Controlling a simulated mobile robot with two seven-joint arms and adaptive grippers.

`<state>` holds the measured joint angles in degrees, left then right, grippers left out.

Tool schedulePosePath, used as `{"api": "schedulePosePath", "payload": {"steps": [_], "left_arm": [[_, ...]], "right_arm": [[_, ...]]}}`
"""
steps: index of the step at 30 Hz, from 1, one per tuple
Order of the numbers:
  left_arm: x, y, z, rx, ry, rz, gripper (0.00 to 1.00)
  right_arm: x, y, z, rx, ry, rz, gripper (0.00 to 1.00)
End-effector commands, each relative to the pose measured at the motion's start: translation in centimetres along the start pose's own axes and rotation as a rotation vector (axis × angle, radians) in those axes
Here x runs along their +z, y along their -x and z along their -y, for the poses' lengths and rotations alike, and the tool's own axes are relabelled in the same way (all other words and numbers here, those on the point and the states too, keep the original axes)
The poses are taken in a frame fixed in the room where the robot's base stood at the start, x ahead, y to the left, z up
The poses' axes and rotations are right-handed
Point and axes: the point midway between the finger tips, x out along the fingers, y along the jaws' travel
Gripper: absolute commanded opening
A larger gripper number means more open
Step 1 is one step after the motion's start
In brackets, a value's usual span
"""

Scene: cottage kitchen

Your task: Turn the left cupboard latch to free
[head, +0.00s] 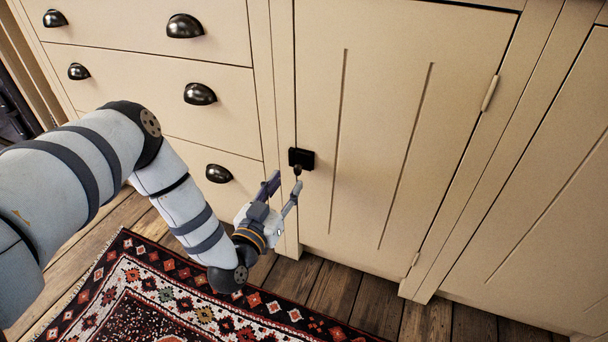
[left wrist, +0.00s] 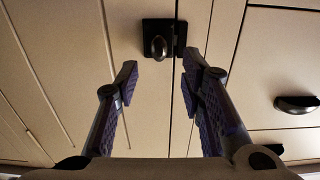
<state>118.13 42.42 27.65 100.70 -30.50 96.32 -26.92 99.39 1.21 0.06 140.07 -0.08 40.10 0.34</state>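The black cupboard latch (head: 301,158) sits on the left edge of the cream cupboard door (head: 385,130), next to the frame. Its small dark knob (head: 297,170) hangs at the lower part of the plate. In the left wrist view the latch plate (left wrist: 178,28) and its rounded knob (left wrist: 158,46) show near the top centre, beyond the fingertips. My left gripper (head: 284,184) is open and empty, just below and in front of the latch. Its fingers (left wrist: 157,80) are spread to either side of the knob in the picture; no contact shows. My right gripper is not in view.
Drawers with black cup handles (head: 200,94) are left of the door; one handle (left wrist: 298,103) shows in the left wrist view. Door hinges (head: 490,93) are on the right side. A patterned rug (head: 150,290) lies on the wooden floor (head: 340,290) below.

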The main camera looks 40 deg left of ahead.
Motion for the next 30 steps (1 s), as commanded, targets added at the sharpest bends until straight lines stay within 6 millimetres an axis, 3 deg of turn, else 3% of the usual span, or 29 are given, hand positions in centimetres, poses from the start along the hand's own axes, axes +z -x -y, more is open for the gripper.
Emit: {"api": "schedulePosePath", "payload": {"steps": [3,9,19,20,24,30], "left_arm": [[0.5,-3.1,0.1,-0.002,-0.001,0.002,0.36],[0.5,-6.5,0.0,-0.001,-0.001,0.005,0.36],[0.2,-7.3,0.0,0.000,0.000,0.005,0.36],[0.2,-7.3,0.0,0.000,0.000,0.005,0.34],[0.2,-7.3,0.0,0.000,0.000,0.005,0.02],[0.2,-7.3,0.0,0.001,-0.001,0.005,0.00]], "right_arm": [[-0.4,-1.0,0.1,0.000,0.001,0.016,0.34],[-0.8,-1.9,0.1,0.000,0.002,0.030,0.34],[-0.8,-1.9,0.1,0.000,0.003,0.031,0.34],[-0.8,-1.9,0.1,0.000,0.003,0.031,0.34],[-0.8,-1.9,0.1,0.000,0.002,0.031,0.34],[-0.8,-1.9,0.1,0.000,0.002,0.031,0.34]]}}
